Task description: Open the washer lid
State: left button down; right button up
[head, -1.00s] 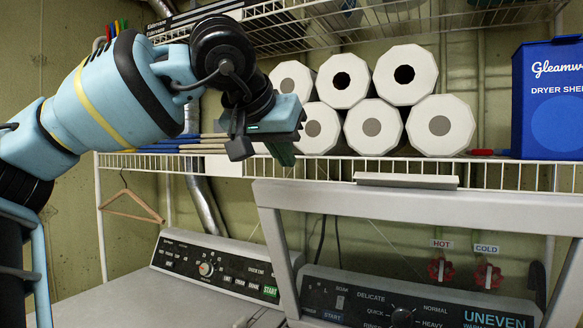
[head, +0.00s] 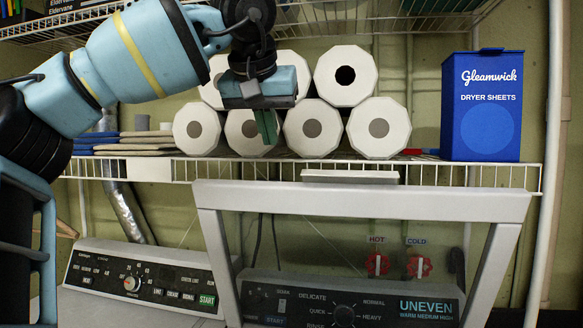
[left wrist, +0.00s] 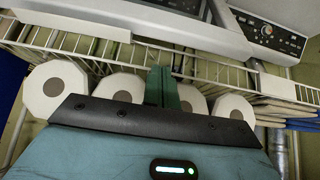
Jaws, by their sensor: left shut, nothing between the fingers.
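The washer lid (head: 350,207) is a pale grey frame with a clear window and stands raised, roughly upright, in the head view. A flat handle strip (head: 350,177) runs along its top edge. The washer's control panel (head: 345,303) shows through the window. The lid's pale frame (left wrist: 95,18) seems to cross the top of the left wrist view. My left gripper (head: 267,127) is shut and empty, fingers pointing down, above and left of the handle strip and apart from it. Its green fingers also show in the left wrist view (left wrist: 162,87). My right gripper is out of view.
A wire shelf (head: 230,172) behind the lid holds several paper rolls (head: 378,128), folded cloths (head: 148,143) and a blue dryer sheet box (head: 485,120). A second machine's control panel (head: 140,280) is at left. Red taps (head: 419,267) show through the lid window.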

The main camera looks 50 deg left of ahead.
pick_arm(q)
jog(key=x, duration=0.9)
jog(key=shift+w+f+p, duration=0.3)
jog(key=shift+w, duration=0.05)
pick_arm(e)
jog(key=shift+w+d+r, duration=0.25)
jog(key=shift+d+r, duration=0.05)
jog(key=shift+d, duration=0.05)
